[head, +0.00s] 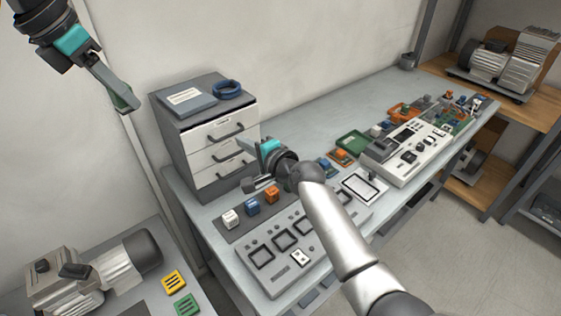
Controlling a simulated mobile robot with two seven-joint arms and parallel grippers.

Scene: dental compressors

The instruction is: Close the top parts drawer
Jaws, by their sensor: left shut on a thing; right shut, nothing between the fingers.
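The grey drawer unit (173,143) stands on the bench against the wall, with white drawer fronts and dark handles. The middle drawer (207,157) and bottom drawer (208,175) look shut. My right gripper (256,157) is shut and empty, in front of the unit's right side near the lower drawers; its contact with them cannot be told. My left gripper (123,98) is high at upper left, away from the unit, shut on a dark green thing, mostly hidden.
A grey panel (262,256), green tray (353,143) and white device (412,150) crowd the bench. A compressor (110,272) sits lower left.

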